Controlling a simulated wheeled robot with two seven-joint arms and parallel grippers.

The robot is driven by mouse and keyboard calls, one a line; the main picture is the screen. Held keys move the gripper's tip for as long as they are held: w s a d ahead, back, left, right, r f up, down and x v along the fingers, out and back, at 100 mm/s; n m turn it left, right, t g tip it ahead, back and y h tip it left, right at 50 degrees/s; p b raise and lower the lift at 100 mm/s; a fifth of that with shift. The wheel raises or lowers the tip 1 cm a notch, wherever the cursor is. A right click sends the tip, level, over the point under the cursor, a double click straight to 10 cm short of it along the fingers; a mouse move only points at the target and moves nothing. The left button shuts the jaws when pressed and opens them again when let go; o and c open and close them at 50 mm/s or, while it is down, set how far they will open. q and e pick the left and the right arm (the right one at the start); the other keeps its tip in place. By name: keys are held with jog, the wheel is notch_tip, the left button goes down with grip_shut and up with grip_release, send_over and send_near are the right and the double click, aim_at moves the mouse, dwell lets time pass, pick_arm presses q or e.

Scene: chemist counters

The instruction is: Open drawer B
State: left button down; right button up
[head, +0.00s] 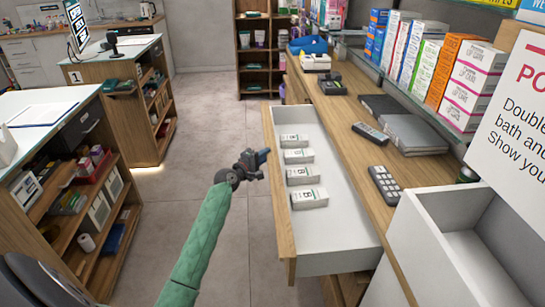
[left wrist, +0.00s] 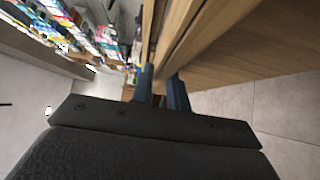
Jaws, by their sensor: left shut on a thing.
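A long drawer (head: 338,245) with a wooden front and white inside stands pulled out from the wooden counter. I take it to be drawer B; no label on its front shows. Several small white boxes (head: 309,198) lie in a row inside it. My left gripper (head: 264,156) is at the outer side of the drawer front, near its middle. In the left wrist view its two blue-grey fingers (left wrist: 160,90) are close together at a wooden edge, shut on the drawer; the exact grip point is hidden. My right gripper is not in view.
The counter top (head: 345,128) holds a remote-like device (head: 370,133), a grey laptop-like slab (head: 413,133) and a keypad (head: 385,184). Shelving units (head: 85,215) stand at the left. Bare tiled floor (head: 205,130) lies between them and the drawer.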

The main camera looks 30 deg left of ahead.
pick_arm(q)
jog(key=shift+a+f, duration=0.1)
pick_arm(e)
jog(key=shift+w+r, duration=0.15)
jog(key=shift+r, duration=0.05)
pick_arm(q)
jog(key=c, duration=1.6)
grip_release()
jog(key=shift+c, duration=0.2)
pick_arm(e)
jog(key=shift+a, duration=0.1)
pick_arm(q)
jog(key=shift+s, duration=0.1)
